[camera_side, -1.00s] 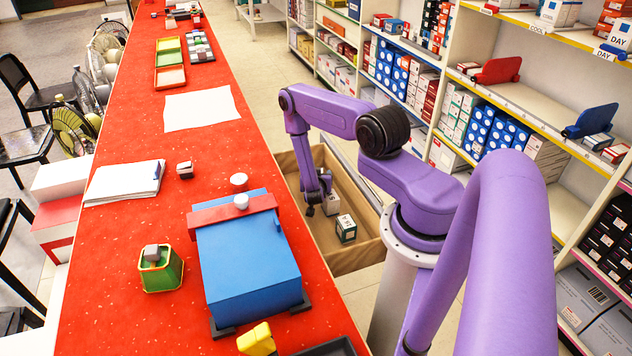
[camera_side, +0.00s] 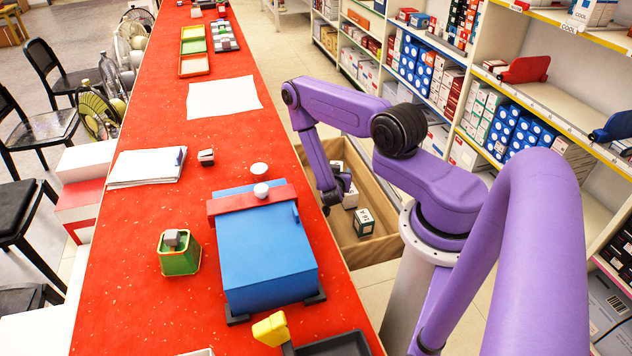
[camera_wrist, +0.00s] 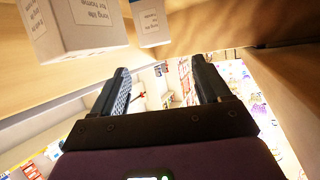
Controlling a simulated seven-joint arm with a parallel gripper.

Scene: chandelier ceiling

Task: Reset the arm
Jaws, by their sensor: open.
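My purple arm reaches from its white pedestal over a wooden box (camera_side: 385,252) beside the red counter. My gripper (camera_side: 328,207) is at its end, low at the counter's edge by the box. In the wrist view my gripper (camera_wrist: 160,78) has two dark fingers spread apart, with nothing between them. Small white cartons stand in the box: one with a green side (camera_side: 364,222) and a white one (camera_side: 350,197) close to the gripper. Two labelled white cartons (camera_wrist: 80,28) also show at the top of the wrist view, apart from the fingers.
The red counter (camera_side: 125,235) carries a blue box (camera_side: 265,255), a green cup (camera_side: 180,253), papers (camera_side: 146,166) and a yellow object (camera_side: 271,329). Stocked shelves (camera_side: 520,95) stand behind the arm at the right. Chairs and fans line the counter's left.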

